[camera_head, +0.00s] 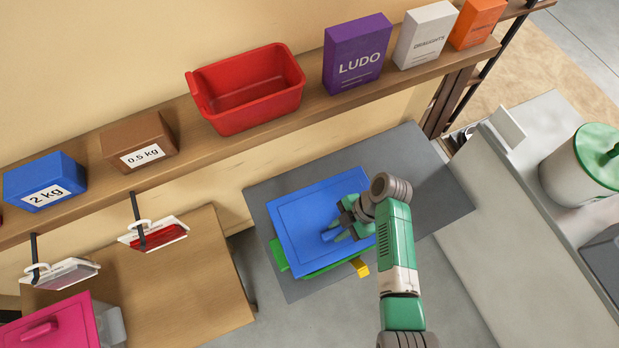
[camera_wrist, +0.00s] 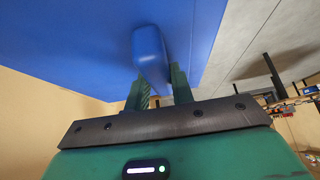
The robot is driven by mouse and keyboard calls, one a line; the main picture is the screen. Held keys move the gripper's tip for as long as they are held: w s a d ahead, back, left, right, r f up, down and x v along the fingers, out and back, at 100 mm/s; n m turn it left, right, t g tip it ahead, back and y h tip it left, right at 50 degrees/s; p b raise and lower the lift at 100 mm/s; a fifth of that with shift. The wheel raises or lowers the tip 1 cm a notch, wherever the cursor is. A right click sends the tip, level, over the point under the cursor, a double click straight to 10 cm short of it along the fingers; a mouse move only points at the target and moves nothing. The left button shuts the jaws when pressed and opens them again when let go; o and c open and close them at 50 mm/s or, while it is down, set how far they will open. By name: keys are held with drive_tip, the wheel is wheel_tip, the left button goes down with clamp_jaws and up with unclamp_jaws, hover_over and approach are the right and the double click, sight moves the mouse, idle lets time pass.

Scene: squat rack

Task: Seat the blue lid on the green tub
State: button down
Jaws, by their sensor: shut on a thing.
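The blue lid (camera_head: 308,213) is a flat rectangle with a raised rim, above the green tub in the head view. My gripper (camera_head: 344,232) is shut on the lid's blue handle, which also shows between the two fingers in the wrist view (camera_wrist: 150,55). The green tub (camera_head: 279,255) is mostly hidden under the lid. Its green edge shows at the lid's left and front sides, so the lid is not squarely lined up with it in this view. A yellow tab (camera_head: 360,267) sticks out at the tub's front. Whether lid and tub touch, I cannot tell.
A dark grey mat (camera_head: 440,190) lies around the tub. A wooden shelf (camera_head: 222,143) behind holds a red bin (camera_head: 250,90), a purple LUDO box (camera_head: 357,55) and other boxes. A wooden table (camera_head: 150,280) stands left, and a pale counter (camera_head: 520,240) right.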

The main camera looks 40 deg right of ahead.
drive_tip(key=shift+s+d+f, duration=0.1)
drive_tip(key=shift+s+d, duration=0.05)
drive_tip(key=shift+s, duration=0.15)
drive_tip(key=shift+f, duration=0.1)
drive_tip(key=shift+f+b, duration=1.85)
drive_tip(key=shift+f+b, duration=1.3)
drive_tip(key=shift+f, duration=0.2)
idle(2.1)
drive_tip(key=c, duration=1.1)
unclamp_jaws()
drive_tip(key=p+v, duration=0.1)
drive_tip(key=v, duration=0.7)
drive_tip(key=shift+w+p, duration=0.1)
drive_tip(key=shift+p, duration=0.25)
